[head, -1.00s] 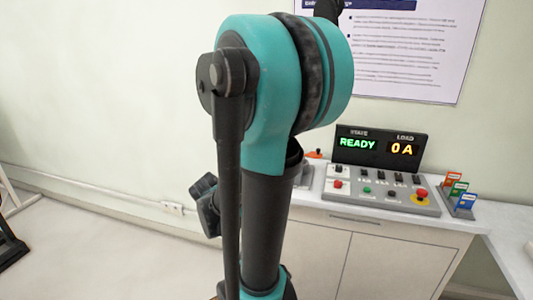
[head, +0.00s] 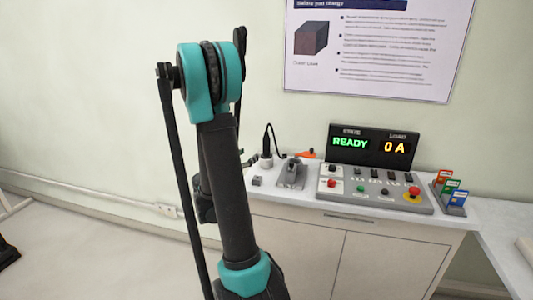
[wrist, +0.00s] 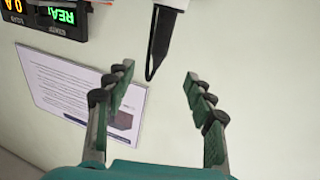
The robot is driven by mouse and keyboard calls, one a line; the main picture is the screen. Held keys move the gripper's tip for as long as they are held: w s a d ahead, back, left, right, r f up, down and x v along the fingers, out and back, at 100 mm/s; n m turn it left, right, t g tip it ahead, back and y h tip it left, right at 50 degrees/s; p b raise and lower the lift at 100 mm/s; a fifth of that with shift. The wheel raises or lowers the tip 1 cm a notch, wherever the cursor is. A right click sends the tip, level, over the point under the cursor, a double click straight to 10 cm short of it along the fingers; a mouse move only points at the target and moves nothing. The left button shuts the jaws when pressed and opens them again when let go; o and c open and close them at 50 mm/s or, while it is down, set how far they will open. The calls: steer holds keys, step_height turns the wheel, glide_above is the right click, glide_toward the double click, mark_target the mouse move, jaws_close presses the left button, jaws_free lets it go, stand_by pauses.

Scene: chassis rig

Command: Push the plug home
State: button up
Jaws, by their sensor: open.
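The black plug (head: 267,141) stands upright in a white socket (head: 266,161) at the left end of the counter in the head view, with its cable looping from the top. In the wrist view, turned upside down, the dark tapered plug (wrist: 161,42) points down from the white socket (wrist: 173,3). How deep it sits cannot be told. My gripper (wrist: 158,70) is open and empty, its fingers spread either side of the plug's line but short of its body.
A grey device (head: 291,174) and a small grey block (head: 257,181) sit near the socket. A control panel (head: 376,189) with buttons and a display (head: 372,146) reading READY and 0 A stands to the right. Coloured tags (head: 449,188) stand beyond it. A poster (head: 375,50) hangs behind.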

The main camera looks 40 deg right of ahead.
mark_target(264, 143)
steer(key=x, duration=1.5)
steer(key=shift+w+d, duration=0.15)
steer(key=shift+d, duration=0.05)
jaws_close()
